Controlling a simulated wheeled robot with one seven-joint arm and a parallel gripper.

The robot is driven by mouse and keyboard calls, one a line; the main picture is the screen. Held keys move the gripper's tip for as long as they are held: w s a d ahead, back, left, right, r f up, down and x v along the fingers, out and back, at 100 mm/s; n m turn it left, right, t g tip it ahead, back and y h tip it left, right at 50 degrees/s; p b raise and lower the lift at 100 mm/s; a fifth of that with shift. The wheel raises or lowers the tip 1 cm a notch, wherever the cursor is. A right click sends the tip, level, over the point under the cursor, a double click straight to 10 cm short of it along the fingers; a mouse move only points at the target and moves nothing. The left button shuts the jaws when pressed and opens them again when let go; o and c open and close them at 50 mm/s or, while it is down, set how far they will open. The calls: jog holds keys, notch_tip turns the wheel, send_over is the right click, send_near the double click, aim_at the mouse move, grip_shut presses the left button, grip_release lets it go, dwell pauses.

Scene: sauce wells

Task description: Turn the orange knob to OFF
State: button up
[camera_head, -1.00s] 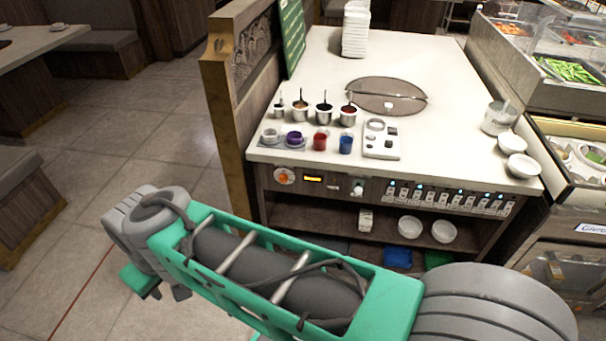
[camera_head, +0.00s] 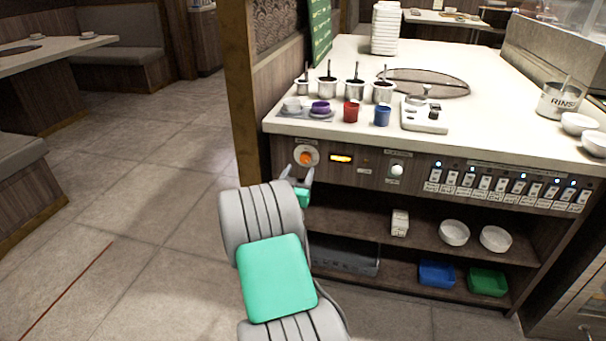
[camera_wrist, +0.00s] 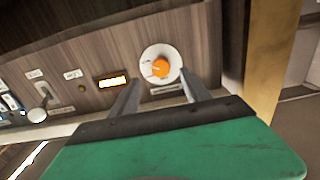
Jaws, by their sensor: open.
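The orange knob (camera_head: 306,158) sits on a round white plate on the dark wood front panel of the counter, near its left end. In the wrist view the orange knob (camera_wrist: 160,68) is ahead of my gripper, between the lines of its two fingers. My gripper (camera_head: 299,174) is open and empty, just below and in front of the knob in the head view. In the wrist view its fingers (camera_wrist: 155,84) are spread on either side of the plate's lower part. I cannot tell whether they touch the panel. The plate's small markings are too blurred to read.
An amber-lit display (camera_head: 341,158) and a white knob (camera_head: 397,170) are right of the orange knob, then a row of labelled switches (camera_head: 505,187). The counter top (camera_head: 480,135) overhangs above. A wooden partition post (camera_head: 243,110) stands close left. Shelves below hold bowls (camera_head: 454,232).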

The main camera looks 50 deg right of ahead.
aim_at(305, 160)
jog(key=x, duration=0.6)
jog(key=shift+b, duration=0.3)
jog(key=shift+c, duration=0.4)
